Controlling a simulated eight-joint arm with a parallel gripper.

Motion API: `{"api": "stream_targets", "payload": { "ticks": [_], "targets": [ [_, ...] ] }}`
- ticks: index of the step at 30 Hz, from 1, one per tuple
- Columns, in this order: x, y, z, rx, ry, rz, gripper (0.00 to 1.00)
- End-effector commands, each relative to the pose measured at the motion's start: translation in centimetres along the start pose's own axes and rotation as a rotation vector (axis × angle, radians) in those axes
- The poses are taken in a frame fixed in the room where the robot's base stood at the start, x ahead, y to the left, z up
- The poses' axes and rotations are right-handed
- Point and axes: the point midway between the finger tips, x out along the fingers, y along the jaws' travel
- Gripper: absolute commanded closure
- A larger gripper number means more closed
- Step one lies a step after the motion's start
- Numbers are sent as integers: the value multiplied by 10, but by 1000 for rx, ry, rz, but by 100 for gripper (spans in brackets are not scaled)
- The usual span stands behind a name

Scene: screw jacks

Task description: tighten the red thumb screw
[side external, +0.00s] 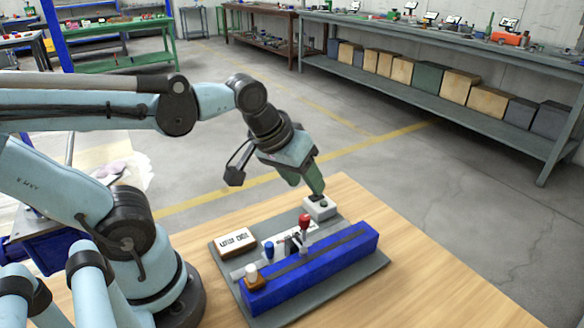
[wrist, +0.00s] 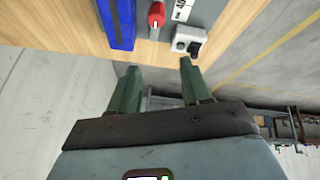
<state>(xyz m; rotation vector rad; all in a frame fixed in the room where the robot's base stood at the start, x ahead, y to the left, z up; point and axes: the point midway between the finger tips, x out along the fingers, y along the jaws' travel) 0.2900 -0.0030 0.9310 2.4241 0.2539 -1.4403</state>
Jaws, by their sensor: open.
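The red thumb screw (side external: 305,222) stands upright on the fixture, behind the long blue bar (side external: 335,258) in the side view. In the wrist view the red thumb screw (wrist: 156,16) is near the top edge, beyond the fingertips. My gripper (side external: 316,190) is above the far end of the fixture, close to a small grey box (side external: 320,208) with a black top part. In the wrist view my gripper (wrist: 158,74) has its two green fingers spread, with nothing between them. The screw's lower part is partly hidden by the bar.
A blue-topped screw (side external: 268,249) and a white-topped one (side external: 251,270) stand nearer the fixture's left end. A lettered white block (side external: 234,241) lies behind them. The grey base plate (side external: 372,276) rests on a wooden table (side external: 420,290), clear to the right.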

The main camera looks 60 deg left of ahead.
Motion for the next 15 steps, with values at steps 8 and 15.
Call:
{"api": "stream_targets", "payload": {
  "ticks": [8,15],
  "targets": [
    [-19,11,-9,-634,-177,-136,52],
    [-36,18,-15,-1140,-249,-337,52]
  ]
}}
